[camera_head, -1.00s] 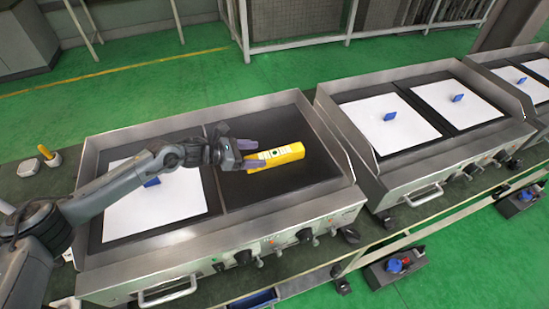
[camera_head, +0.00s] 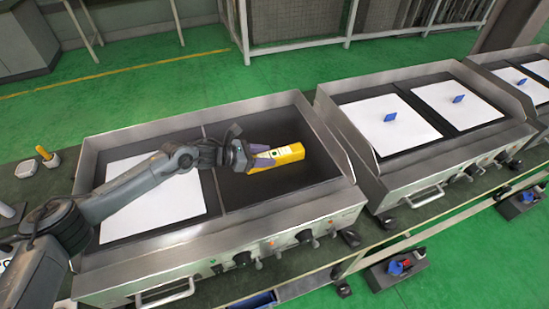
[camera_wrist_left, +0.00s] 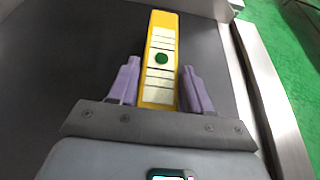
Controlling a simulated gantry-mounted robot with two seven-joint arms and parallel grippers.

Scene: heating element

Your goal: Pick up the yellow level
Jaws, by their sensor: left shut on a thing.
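The yellow level (camera_head: 287,153) lies on the right dark plate of the nearest griddle, slightly tilted in the head view. In the left wrist view the level (camera_wrist_left: 161,32) points away from me, with a pale label and a round green dot. My left gripper (camera_head: 262,157) is at the level's left end and shut on it. Its purple fingers (camera_wrist_left: 160,85) are on either side of the level's near part. My right gripper is not in view.
A white sheet (camera_head: 150,208) lies on the left plate under my arm. A second griddle (camera_head: 440,170) with white sheets and blue pieces stands to the right. The dark plate around the level is mostly bare.

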